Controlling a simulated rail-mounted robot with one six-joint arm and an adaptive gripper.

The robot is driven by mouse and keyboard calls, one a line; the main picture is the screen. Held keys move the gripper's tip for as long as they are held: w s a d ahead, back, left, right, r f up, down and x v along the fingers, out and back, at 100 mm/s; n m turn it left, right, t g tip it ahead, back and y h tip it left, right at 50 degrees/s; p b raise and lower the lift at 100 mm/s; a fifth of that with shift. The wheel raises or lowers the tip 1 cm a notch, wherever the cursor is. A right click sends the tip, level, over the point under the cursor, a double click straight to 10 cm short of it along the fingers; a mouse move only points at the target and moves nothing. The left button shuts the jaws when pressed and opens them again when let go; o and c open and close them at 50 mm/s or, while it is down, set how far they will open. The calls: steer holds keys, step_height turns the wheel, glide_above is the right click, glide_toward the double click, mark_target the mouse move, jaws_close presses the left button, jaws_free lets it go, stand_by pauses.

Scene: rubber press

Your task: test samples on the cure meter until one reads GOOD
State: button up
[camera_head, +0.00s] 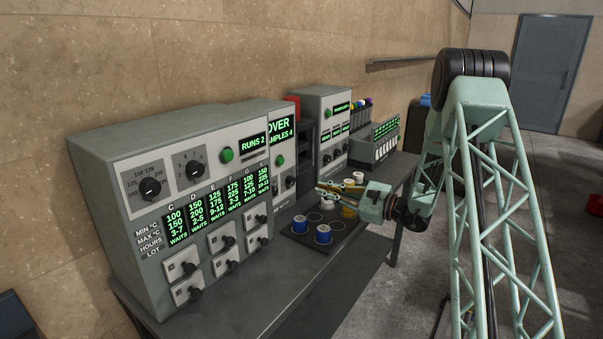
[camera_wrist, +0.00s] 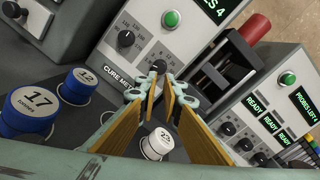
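The cure meter (camera_wrist: 125,62) is a grey cabinet with a green button and a lit display, cut off in the wrist view; the head view shows "OVER" and "MPLES 4" on its display (camera_head: 280,127). Blue sample cups stand on a dark tray (camera_head: 311,244): cup 17 (camera_wrist: 38,110) and cup 12 (camera_wrist: 78,86). A white cup (camera_wrist: 158,144) with a number on its lid shows between my fingers, apparently below them. My gripper (camera_head: 322,190) is above the tray's far side; its yellow-padded fingers (camera_wrist: 161,90) are apart, with nothing visibly pinched.
A near cabinet (camera_head: 185,175) shows a settings table and "RUNS 2". Beyond the meter stand a dark press-like frame with a red part (camera_head: 293,104) and another cabinet (camera_head: 322,115) with READY displays. A white cup (camera_head: 358,178) stands behind my gripper. The near bench (camera_head: 335,280) is clear.

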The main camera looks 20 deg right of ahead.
mark_target(282, 161)
steer(key=shift+s+a+r, duration=0.1)
steer(key=shift+s+r, duration=0.05)
steer(key=shift+r, duration=0.15)
jaws_close()
steer(key=s+a+r+m+t+p, duration=0.1)
steer(key=s+a+r+m+p, duration=0.2)
steer(key=s+r+m+p, duration=0.2)
steer(key=shift+s+r+m+h+p, duration=0.25)
steer(key=shift+r+m+p, duration=0.85)
steer(key=shift+r+p, duration=1)
steer(key=shift+w+f, duration=0.15)
steer(key=shift+x, duration=6.9)
steer(key=shift+a, duration=0.1)
